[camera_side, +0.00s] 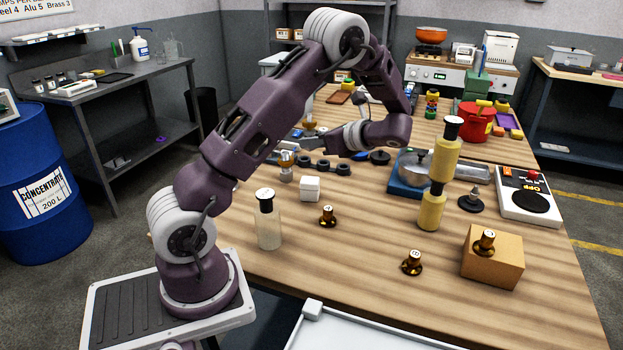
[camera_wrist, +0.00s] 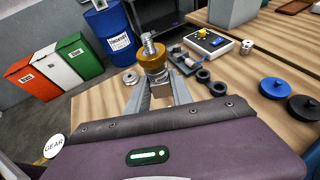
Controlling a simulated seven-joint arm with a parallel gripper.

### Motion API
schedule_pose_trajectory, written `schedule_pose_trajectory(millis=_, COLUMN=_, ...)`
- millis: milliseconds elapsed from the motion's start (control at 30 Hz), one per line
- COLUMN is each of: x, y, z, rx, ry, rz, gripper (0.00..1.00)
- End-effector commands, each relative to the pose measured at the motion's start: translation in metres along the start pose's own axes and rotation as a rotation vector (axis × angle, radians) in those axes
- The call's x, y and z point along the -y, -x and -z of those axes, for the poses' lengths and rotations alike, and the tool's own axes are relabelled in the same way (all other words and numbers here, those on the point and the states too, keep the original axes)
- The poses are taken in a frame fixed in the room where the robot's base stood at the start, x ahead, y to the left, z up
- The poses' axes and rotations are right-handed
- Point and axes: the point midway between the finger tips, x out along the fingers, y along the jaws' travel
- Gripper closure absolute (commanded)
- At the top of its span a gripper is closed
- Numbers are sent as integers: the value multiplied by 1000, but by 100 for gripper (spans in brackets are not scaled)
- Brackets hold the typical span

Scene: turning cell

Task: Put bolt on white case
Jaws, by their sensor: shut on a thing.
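The bolt (camera_wrist: 152,57), a silver threaded shank over a gold-orange collar, is gripped upright at the fingertips of my gripper (camera_wrist: 157,80) in the wrist view.
A stacked yellow mill (camera_side: 438,180) and a cardboard box (camera_side: 492,258) are right.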

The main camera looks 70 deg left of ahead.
Motion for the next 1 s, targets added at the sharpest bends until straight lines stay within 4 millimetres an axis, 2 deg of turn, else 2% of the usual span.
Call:
schedule_pose_trajectory(millis=133, x=-1, y=-14, z=33, rx=2, ry=-5, rz=-6, gripper=100)
schedule_pose_trajectory(millis=500, x=-1, y=-34, z=83, rx=2, ry=-2, rz=-2, gripper=100)
schedule_pose_trajectory(millis=833, x=-1, y=-35, z=86, rx=2, ry=-1, rz=-1, gripper=100)
schedule_pose_trajectory(millis=867, x=-1, y=-35, z=86, rx=1, ry=-1, rz=0, gripper=67)
schedule_pose_trajectory(millis=933, x=-1, y=-35, z=86, rx=1, ry=-1, rz=0, gripper=53)
schedule_pose_trajectory(millis=1000, x=-1, y=-35, z=86, rx=0, ry=-1, rz=0, gripper=51)
